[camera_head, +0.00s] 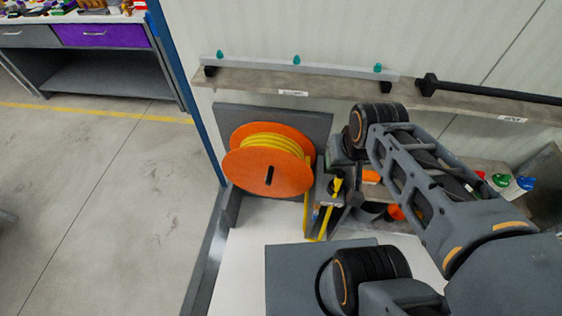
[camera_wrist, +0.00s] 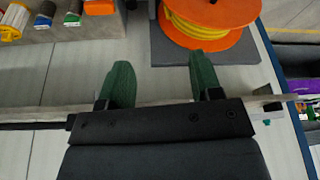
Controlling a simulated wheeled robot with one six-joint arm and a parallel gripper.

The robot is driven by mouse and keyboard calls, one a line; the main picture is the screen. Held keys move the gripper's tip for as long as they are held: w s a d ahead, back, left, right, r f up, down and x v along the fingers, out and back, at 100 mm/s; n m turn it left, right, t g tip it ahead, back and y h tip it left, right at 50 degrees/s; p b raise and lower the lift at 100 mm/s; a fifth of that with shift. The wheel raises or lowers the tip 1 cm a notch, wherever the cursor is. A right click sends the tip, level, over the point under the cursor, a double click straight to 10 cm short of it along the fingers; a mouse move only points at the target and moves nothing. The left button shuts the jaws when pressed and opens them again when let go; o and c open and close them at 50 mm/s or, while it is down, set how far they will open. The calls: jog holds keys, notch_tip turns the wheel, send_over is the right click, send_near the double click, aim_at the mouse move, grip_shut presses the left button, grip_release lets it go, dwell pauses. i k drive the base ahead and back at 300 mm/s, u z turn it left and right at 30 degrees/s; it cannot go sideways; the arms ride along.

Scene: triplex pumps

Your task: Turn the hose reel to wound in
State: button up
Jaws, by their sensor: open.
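The hose reel (camera_head: 262,172) has orange discs with yellow hose (camera_head: 275,142) wound between them. It stands against a grey backing panel at the wall. A dark upright slot or handle (camera_head: 269,175) shows on its front disc. A length of yellow hose hangs down at its right side. In the wrist view the reel (camera_wrist: 213,14) is cut off by the top edge, beyond my fingers. My gripper (camera_wrist: 158,72) is open, with two green fingers apart and nothing between them. It is apart from the reel. In the head view my arm's end is right of the reel and my fingers cannot be made out.
A wall shelf (camera_head: 330,85) with a rail and teal knobs runs above the reel. A black bar (camera_head: 485,94) is at its right. Bins with coloured items (camera_head: 500,180) stand behind my arm. A blue post (camera_head: 185,95) stands left; the floor beyond is clear.

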aim_at(261, 170)
jog(key=z, duration=0.5)
jog(key=k, duration=1.15)
jog(key=u, duration=0.75)
jog(key=i, duration=1.1)
jog(key=u, duration=0.35)
